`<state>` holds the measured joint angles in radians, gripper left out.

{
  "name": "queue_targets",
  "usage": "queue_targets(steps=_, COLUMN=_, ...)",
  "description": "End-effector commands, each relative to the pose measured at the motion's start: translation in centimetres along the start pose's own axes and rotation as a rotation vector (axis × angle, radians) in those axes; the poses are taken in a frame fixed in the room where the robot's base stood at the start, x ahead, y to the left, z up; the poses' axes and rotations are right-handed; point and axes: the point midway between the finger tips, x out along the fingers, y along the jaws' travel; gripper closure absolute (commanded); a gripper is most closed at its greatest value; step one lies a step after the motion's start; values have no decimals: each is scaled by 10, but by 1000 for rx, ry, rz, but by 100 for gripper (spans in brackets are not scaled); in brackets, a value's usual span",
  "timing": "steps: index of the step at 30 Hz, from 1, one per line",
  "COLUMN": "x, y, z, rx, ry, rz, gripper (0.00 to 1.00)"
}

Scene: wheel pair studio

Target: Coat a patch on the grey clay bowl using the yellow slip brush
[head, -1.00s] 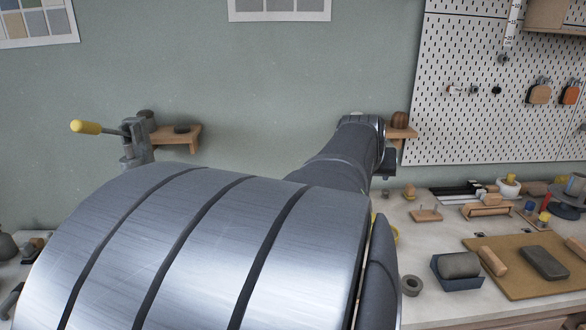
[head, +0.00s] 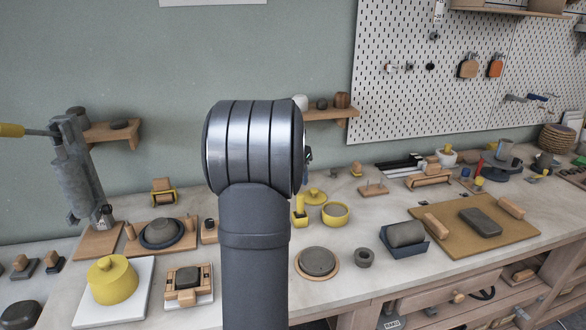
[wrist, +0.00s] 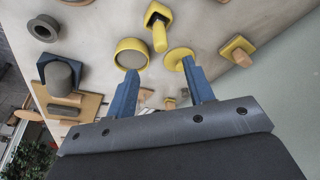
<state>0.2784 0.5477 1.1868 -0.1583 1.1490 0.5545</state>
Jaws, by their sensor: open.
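My gripper (wrist: 160,82) is open and empty in the wrist view, its two blue fingers apart above the bench; in the head view my arm hides it. A yellow upright handle (head: 300,204), likely the slip brush, stands in a yellow holder; in the wrist view the handle (wrist: 159,36) is beyond the fingertips, apart from them. A round grey piece (head: 317,261) lies on a wooden disc in front of it. A dark round bowl-like piece (head: 161,231) sits on a wooden board at left. I cannot tell which of these is the grey clay bowl.
Beside the handle are a yellow bowl (head: 335,215) and a yellow lid-like disc (wrist: 178,59). A grey roll lies in a dark blue cradle (head: 410,249), near a dark ring (head: 365,258). A yellow domed pot (head: 112,280) stands front left. Bare bench shows around the ring.

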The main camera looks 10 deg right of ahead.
Motion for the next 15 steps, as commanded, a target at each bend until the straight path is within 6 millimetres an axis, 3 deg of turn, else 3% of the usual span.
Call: queue_targets(steps=15, x=104, y=0, z=0, rx=-1, ry=-1, rz=1, gripper=52)
